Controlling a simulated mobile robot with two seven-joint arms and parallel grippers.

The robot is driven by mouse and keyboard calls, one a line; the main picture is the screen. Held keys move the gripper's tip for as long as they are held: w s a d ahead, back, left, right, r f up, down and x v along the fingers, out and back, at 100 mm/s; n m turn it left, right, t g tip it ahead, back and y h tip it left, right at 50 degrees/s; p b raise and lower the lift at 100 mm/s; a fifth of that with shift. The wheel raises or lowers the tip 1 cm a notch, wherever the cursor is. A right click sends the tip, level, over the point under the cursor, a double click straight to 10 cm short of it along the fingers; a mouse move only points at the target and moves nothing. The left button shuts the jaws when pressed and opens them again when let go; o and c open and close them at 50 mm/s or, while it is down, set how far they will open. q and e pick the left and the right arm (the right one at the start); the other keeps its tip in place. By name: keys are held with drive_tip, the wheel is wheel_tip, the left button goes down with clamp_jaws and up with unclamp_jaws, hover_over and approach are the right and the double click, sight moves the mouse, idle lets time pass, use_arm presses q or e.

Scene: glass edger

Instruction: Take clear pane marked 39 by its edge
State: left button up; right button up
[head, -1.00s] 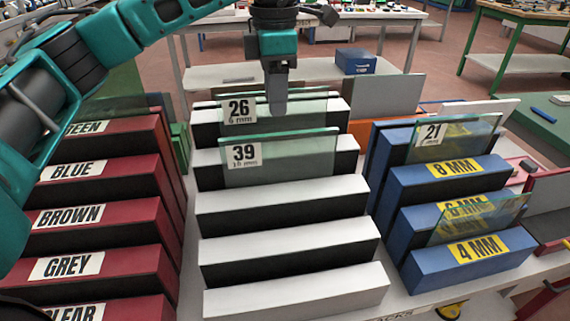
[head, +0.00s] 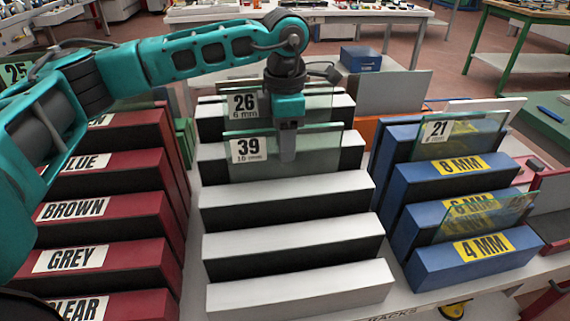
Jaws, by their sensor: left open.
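The clear pane marked 39 (head: 322,154) stands upright in a slot of the white middle rack (head: 288,198), with its number label at its upper left. My left gripper (head: 287,152) is open at the middle of the pane's top edge. One grey finger hangs down in front of the pane's upper part. The other finger is hidden, so I cannot tell whether the jaws straddle the edge or touch the glass. My right gripper is not in view.
A pane marked 26 (head: 243,107) stands in the slot behind. A dark red rack (head: 100,218) with colour labels is on the left. A blue rack (head: 433,175) holds a pane marked 21 (head: 468,138) and a yellowish pane (head: 490,218). The front white slots are empty.

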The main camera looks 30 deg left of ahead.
use_arm(q)
drive_tip(key=shift+c, duration=0.2)
clamp_jaws()
drive_tip(key=shift+w+r, duration=0.1)
idle(0.4)
